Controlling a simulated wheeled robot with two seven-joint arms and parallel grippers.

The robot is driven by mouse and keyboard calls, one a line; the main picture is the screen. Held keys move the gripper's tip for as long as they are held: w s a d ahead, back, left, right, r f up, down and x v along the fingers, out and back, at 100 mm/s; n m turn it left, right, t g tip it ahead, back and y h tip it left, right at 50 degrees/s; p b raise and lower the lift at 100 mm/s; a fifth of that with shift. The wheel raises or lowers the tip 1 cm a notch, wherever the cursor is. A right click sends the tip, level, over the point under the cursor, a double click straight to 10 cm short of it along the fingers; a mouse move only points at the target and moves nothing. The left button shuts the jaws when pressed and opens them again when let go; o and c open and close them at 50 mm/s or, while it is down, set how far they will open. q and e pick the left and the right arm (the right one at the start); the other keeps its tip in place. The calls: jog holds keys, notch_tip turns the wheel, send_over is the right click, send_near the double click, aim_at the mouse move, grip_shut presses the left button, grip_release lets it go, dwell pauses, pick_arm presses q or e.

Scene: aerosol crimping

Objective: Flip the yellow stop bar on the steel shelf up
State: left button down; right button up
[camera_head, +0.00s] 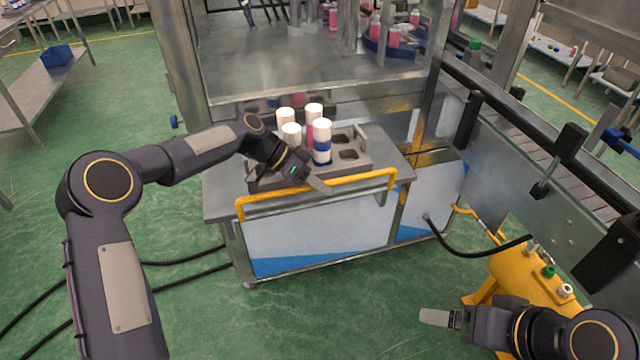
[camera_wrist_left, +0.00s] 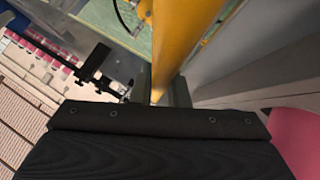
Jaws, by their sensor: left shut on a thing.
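The yellow stop bar (camera_head: 362,178) runs along the front edge of the steel shelf (camera_head: 222,200), with a bent end at each side. My left gripper (camera_head: 320,186) reaches over the shelf from the left and is shut on the middle of the bar. In the left wrist view the yellow bar (camera_wrist_left: 172,45) passes down between the finger ends (camera_wrist_left: 161,94); the grasp itself is partly hidden by the gripper body. My right gripper (camera_head: 440,318) is low at the right, away from the shelf and over the floor; its finger gap is not clear.
A grey tray (camera_head: 375,158) on the shelf holds several white-capped cans (camera_head: 322,130), close behind my left gripper. A conveyor rail (camera_head: 560,190) runs along the right.

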pick_arm(q)
jog(key=c, duration=1.4)
grip_release()
jog(key=v, duration=0.7)
jog(key=shift+a+r+b, duration=0.25)
jog(key=shift+a+b, duration=0.05)
jog(key=shift+b, duration=0.15)
